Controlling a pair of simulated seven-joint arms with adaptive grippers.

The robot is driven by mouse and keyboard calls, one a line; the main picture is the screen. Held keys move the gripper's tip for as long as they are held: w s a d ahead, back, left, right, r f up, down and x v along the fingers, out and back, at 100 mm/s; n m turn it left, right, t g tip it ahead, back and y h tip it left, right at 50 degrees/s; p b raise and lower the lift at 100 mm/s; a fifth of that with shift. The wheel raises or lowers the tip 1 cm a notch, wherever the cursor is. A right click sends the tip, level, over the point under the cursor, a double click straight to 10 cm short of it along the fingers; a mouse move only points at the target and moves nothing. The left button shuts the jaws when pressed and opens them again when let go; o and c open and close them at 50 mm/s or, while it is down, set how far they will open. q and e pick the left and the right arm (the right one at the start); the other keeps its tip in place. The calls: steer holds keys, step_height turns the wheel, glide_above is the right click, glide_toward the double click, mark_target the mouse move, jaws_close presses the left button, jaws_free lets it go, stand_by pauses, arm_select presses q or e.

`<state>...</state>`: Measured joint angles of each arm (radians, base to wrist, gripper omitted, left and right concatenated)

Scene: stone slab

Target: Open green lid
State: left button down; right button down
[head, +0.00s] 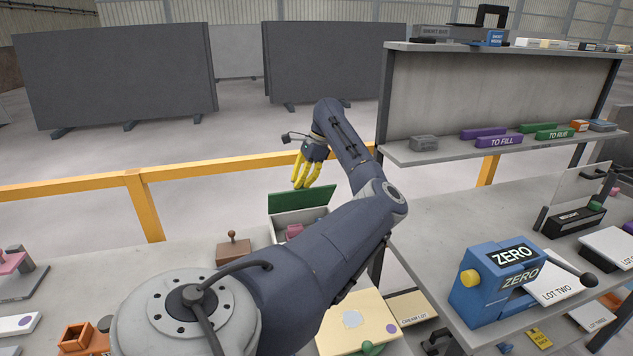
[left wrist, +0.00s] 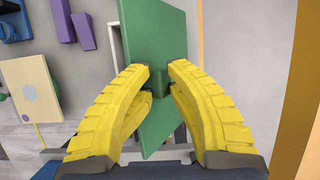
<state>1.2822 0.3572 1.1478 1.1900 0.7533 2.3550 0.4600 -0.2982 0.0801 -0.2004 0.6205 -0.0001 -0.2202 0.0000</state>
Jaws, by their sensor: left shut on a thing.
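The green lid (head: 298,200) stands raised at the back of a light grey box (head: 290,217) on the stone slab in the head view. Pink contents (head: 294,230) show inside the box. My left gripper (head: 302,186), with yellow fingers, is at the lid's upper edge. In the left wrist view the green lid (left wrist: 160,40) runs between the yellow fingers, which are shut on a small dark green tab (left wrist: 158,78) on it. My left arm hides the box's right part. My right gripper is not in view.
A brown stamp with a knob (head: 233,248) stands left of the box. A cream board (head: 352,318) lies right of my arm. A blue ZERO box (head: 492,284) and a shelf (head: 440,150) stand at the right. A yellow rail (head: 150,205) runs behind.

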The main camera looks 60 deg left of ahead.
arm_select(q)
steer(key=shift+w+a+f, duration=0.15)
steer(key=shift+a, duration=0.3)
steer(key=shift+w+a+f, duration=0.1)
steer(key=shift+w+a, duration=0.05)
steer(key=shift+a, duration=0.3)
steer(key=shift+w+a, duration=0.25)
steer(key=shift+a, duration=0.3)
steer(key=shift+w, duration=0.1)
steer(key=c, duration=1.2)
jaws_free()
steer(key=shift+f, duration=0.1)
steer(key=shift+c, duration=0.2)
steer(key=a+v, duration=0.1)
steer(key=v, duration=1.1)
steer(key=shift+d+r, duration=0.25)
steer(key=shift+r, duration=0.2)
steer(key=shift+s, duration=0.25)
